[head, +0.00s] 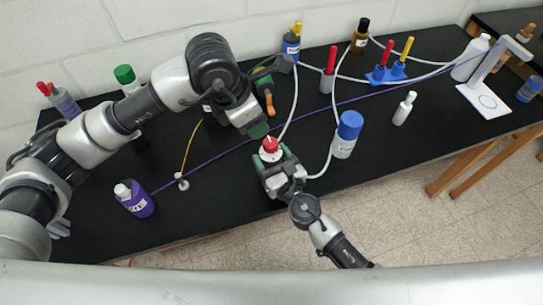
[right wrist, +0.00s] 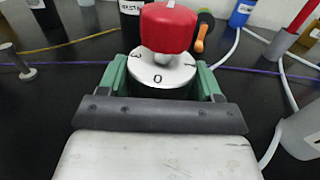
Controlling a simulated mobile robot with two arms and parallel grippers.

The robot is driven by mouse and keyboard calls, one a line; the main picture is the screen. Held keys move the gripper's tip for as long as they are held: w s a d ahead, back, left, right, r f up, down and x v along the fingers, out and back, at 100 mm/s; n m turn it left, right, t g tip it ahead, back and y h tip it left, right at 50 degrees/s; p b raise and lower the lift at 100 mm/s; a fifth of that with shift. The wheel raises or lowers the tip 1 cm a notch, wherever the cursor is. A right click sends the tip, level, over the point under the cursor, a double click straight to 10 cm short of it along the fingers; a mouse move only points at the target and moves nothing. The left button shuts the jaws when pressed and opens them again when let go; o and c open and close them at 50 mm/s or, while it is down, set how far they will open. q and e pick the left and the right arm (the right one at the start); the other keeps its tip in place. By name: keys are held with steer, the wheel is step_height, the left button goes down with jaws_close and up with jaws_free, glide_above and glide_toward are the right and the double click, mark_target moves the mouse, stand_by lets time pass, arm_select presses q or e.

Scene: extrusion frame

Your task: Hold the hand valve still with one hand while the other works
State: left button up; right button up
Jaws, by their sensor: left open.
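The hand valve has a red knob (head: 269,143) on a white numbered dial. In the right wrist view the red knob (right wrist: 167,27) stands upright over the dial (right wrist: 162,76), with 0 facing me. My right gripper (head: 271,158) has its green fingers on both sides of the valve below the dial; they appear closed on its dark body, though the contact is partly hidden. My left gripper (head: 258,130) is open just above and behind the red knob, apart from it and apparently empty. Its fingertips are only partly visible.
A blue-capped bottle (head: 347,134) stands right of the valve, and a purple bottle (head: 134,199) at the left. An orange handle (head: 269,104) is behind my left gripper. White tubes, a purple cord (head: 218,154) and a yellow cord (head: 189,147) cross the black bench.

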steer(key=c, duration=0.5)
arm_select(q)
steer(key=shift+o, duration=1.9)
steer(key=shift+w+d+f, duration=0.1)
steer(key=shift+w, duration=0.05)
steer(key=w+d+f+m+t+h, duration=0.2)
steer(key=w+f+m+h, duration=0.15)
steer(key=m, duration=0.25)
arm_select(e)
steer(key=shift+c, duration=0.2)
arm_select(q)
steer(key=m+g+h, duration=0.1)
steer(key=m+h, duration=1)
steer(key=m, duration=2.2)
glide_toward(271, 142)
steer(key=d, duration=0.3)
steer(key=shift+m+g, duration=0.3)
steer(key=shift+m, duration=0.1)
steer(key=d, duration=0.2)
steer(key=w+d, duration=0.1)
steer(key=d, duration=0.3)
steer(key=shift+w+d+f, duration=0.2)
steer(key=shift+w+d, duration=0.1)
steer(key=shift+d, duration=0.1)
